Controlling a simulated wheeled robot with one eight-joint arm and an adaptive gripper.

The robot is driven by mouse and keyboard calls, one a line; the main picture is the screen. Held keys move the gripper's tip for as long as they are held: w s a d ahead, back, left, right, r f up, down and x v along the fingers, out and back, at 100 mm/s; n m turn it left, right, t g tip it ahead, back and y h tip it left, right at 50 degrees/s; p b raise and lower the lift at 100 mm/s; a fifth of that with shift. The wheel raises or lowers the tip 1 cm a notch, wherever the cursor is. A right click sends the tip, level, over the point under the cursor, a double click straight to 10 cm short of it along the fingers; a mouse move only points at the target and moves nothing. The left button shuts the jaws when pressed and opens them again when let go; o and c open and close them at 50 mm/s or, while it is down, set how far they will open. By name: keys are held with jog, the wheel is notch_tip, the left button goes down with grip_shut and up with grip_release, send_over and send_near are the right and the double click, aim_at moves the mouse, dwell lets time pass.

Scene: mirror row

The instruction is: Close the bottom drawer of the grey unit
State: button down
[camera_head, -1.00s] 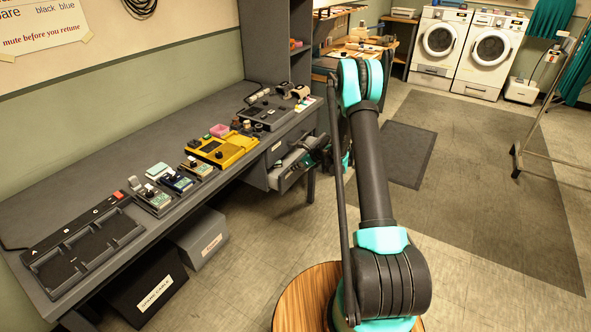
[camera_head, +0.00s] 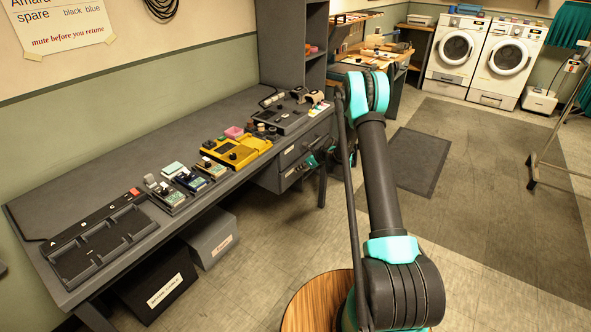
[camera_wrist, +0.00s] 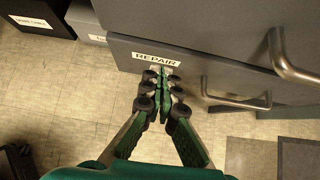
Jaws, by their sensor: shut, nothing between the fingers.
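The grey unit (camera_head: 297,150) is under the right end of the long grey desk. Its bottom drawer (camera_wrist: 190,72) carries a REPAIR label and a bar handle (camera_wrist: 237,98) in the wrist view. In the head view the bottom drawer (camera_head: 289,178) looks flush or nearly flush with the front above it; no inside shows. My gripper (camera_wrist: 162,80) is shut and empty, its green fingertips at the drawer front just below the label, left of the handle. Whether they touch it I cannot tell. In the head view my arm partly hides the gripper.
The upper drawer's handle (camera_wrist: 292,62) sticks out to the right above. A black box (camera_head: 160,285) and a grey box (camera_head: 212,240) stand under the desk. Pedals, including a yellow one (camera_head: 236,152), lie on the desk. A dark mat (camera_head: 412,160) lies on open floor.

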jog(key=s+d+f+v, duration=0.1)
jog(key=v, duration=1)
jog(key=s+d+r+n+h, duration=0.1)
jog(key=s+r+n+h, duration=0.1)
jog(key=s+r+n, duration=0.7)
jog(key=s+d+r+n+h, duration=0.2)
jog(key=s+r+n, duration=0.25)
jog(key=s, duration=0.75)
jog(key=s+d+n+h, duration=0.1)
jog(key=s+n, duration=0.5)
jog(key=s, duration=0.6)
jog(key=s+d+f+n+g+h, duration=0.1)
jog(key=s+d+n, duration=0.3)
jog(key=s, duration=0.8)
jog(key=shift+n+h, duration=0.6)
jog(key=shift+n, duration=0.25)
jog(key=shift+s+d+f, duration=0.1)
jog(key=shift+s+f, duration=0.05)
